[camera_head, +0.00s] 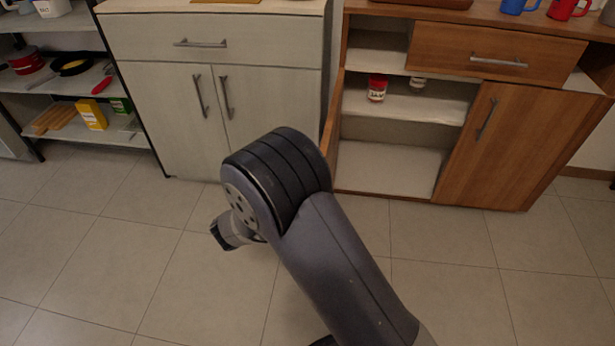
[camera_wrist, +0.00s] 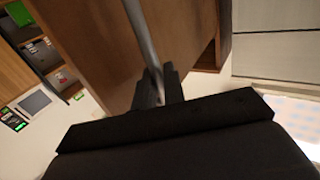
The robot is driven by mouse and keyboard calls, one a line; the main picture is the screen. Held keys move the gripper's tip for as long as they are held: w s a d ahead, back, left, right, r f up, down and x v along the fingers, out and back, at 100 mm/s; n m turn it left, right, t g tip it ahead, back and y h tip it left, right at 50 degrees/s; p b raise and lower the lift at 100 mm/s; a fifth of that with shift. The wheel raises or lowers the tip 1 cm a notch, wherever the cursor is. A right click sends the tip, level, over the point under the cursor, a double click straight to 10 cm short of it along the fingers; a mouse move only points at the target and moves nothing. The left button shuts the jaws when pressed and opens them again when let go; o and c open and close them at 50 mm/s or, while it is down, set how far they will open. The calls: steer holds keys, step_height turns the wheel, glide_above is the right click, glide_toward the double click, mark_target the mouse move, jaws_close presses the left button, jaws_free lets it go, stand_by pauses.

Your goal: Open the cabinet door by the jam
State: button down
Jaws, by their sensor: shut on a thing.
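The red jam jar (camera_head: 377,89) with a white label stands on the middle shelf inside the wooden cabinet (camera_head: 460,110). The cabinet door (camera_head: 330,128) by the jam is swung wide open at the left of this compartment and shows as a narrow brown strip. My arm hides its lower part. In the wrist view the brown door panel (camera_wrist: 185,35) fills the upper middle. My gripper (camera_wrist: 160,86) is shut on the grey bar handle (camera_wrist: 139,35) of this door. The fingertips and handle are hidden behind my arm in the head view.
The right wooden door (camera_head: 490,145) and the drawer (camera_head: 497,62) above are shut. A pale cabinet (camera_head: 215,90) with shut doors stands to the left. An open shelf rack (camera_head: 85,95) is at the far left. The tiled floor (camera_head: 130,260) in front is clear.

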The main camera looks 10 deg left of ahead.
steer(key=shift+w+r, duration=0.15)
steer(key=c, duration=1.6)
jaws_free()
steer(key=p+v, duration=0.2)
steer(key=v, duration=0.8)
steer(key=shift+s+a+p, duration=0.25)
steer(key=shift+s+p, duration=0.05)
steer(key=shift+s, duration=0.05)
steer(key=b+x, duration=0.2)
steer(key=x, duration=0.8)
steer(key=shift+w+d+b, duration=0.3)
steer(key=shift+b, duration=0.05)
steer(key=shift+s, duration=0.1)
